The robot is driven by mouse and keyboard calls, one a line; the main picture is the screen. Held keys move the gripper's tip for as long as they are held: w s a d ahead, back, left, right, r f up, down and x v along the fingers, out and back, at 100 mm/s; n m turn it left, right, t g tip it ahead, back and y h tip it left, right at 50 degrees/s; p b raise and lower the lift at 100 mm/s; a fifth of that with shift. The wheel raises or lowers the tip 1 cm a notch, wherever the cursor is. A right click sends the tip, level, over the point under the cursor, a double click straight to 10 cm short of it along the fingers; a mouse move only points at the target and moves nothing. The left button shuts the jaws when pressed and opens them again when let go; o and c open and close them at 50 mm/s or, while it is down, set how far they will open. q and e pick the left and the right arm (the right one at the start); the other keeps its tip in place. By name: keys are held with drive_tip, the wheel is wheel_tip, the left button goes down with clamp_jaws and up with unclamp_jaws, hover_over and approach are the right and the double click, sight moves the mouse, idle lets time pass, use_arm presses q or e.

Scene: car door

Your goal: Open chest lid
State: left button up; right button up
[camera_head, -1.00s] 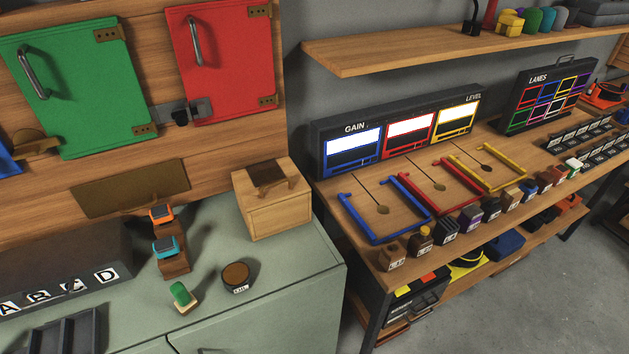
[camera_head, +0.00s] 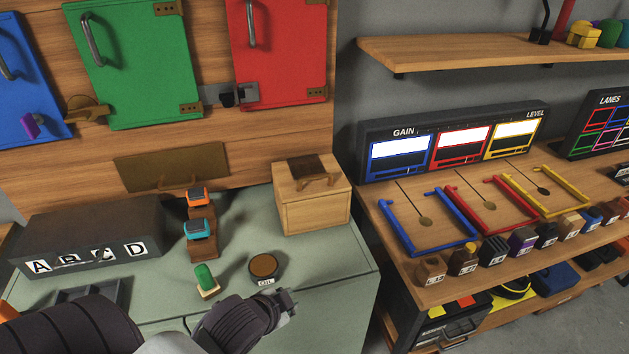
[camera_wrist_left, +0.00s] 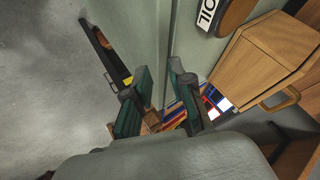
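The chest is a light wooden box (camera_head: 312,208) on the right end of the green-grey cabinet. Its lid looks shut, with a dark brown patch and a wooden handle (camera_head: 318,183) on top. In the left wrist view the chest (camera_wrist_left: 262,62) is at the upper right, with its curved handle (camera_wrist_left: 282,100) visible. My left gripper (camera_head: 288,303) is near the cabinet's front edge, in front of and below the chest, apart from it. In the left wrist view its two fingers (camera_wrist_left: 158,70) are spread with nothing between them. My right gripper is not in view.
A round OIL tin (camera_head: 263,267) and a green-topped block (camera_head: 206,280) stand left of the chest. Further left are a two-step wooden stand (camera_head: 202,246) and a dark lettered box (camera_head: 85,238). A workbench (camera_head: 440,265) with coloured frames is on the right.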

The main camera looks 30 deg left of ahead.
use_arm(q)
drive_tip(key=w+a+r+m+t, duration=0.4)
drive_tip(key=w+a+r, duration=0.1)
drive_tip(key=w+r, duration=0.15)
drive_tip(key=m+t, duration=0.4)
drive_tip(key=m, duration=0.1)
approach(314, 177)
drive_tip(key=w, duration=0.3)
drive_tip(key=w+f+p, duration=0.1)
drive_tip(key=w, duration=0.3)
drive_tip(key=w+a, duration=0.1)
drive_tip(key=w, duration=0.2)
drive_tip(key=shift+w+f+p, duration=0.25)
drive_tip(key=shift+f+p, duration=0.1)
drive_tip(key=shift+c, duration=0.4)
clamp_jaws()
